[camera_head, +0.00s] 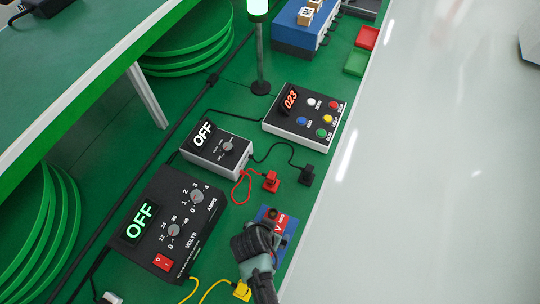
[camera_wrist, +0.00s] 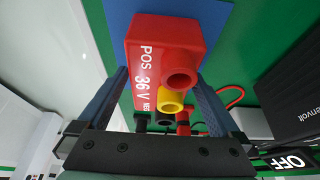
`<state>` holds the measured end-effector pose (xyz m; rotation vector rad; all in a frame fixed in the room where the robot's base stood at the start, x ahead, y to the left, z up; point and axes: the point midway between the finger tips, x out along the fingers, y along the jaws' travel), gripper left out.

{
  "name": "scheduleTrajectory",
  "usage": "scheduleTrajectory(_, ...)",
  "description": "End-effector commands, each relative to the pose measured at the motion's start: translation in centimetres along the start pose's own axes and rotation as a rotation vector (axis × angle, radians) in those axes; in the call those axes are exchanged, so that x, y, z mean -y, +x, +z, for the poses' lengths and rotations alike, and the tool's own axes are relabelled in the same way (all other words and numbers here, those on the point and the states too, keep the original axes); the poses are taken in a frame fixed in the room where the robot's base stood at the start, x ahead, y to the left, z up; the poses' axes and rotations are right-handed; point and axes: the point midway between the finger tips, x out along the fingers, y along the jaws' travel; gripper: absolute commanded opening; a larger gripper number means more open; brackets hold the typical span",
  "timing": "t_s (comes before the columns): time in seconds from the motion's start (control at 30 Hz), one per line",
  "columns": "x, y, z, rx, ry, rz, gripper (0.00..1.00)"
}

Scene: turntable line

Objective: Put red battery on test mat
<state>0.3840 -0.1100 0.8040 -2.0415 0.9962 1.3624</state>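The red battery (camera_wrist: 148,78), marked "POS 36 V NEG", sits between the two fingers of my gripper (camera_wrist: 163,76) in the wrist view. A red terminal, a yellow terminal and a black one face the camera. The fingertips lie close along its sides; I cannot tell whether they press on it. In the head view the battery's red part (camera_head: 276,217) shows just beyond my gripper (camera_head: 262,241), which hides the rest. The blue test mat (camera_head: 291,222) shows around it, and at the top of the wrist view (camera_wrist: 112,14). Whether the battery touches the mat is unclear.
A black power supply (camera_head: 165,225) reading OFF is left of my gripper. A smaller meter (camera_head: 215,150), also OFF, stands behind, with red (camera_head: 271,181) and black (camera_head: 306,174) plugs. A yellow plug (camera_head: 242,291) lies close to my gripper. A button box (camera_head: 305,115) is farther back.

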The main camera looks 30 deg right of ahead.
Motion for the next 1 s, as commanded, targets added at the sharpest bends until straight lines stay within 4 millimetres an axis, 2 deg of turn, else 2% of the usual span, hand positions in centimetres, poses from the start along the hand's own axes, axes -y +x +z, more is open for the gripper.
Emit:
scheduleTrajectory(0.2, 0.0, -0.1, 0.0, 0.0, 0.0, 0.0, 1.0)
scheduleTrajectory(0.37, 0.0, -0.9, -0.1, 0.0, 0.0, 0.0, 1.0)
scheduleTrajectory(0.47, 0.0, -2.3, -0.1, 0.0, -0.001, -0.001, 1.0)
scheduleTrajectory(0.8, 0.0, -8.8, -0.1, -0.002, -0.001, -0.001, 1.0)
scheduleTrajectory(1.0, 0.1, -11.4, -0.1, -0.001, -0.001, -0.001, 1.0)
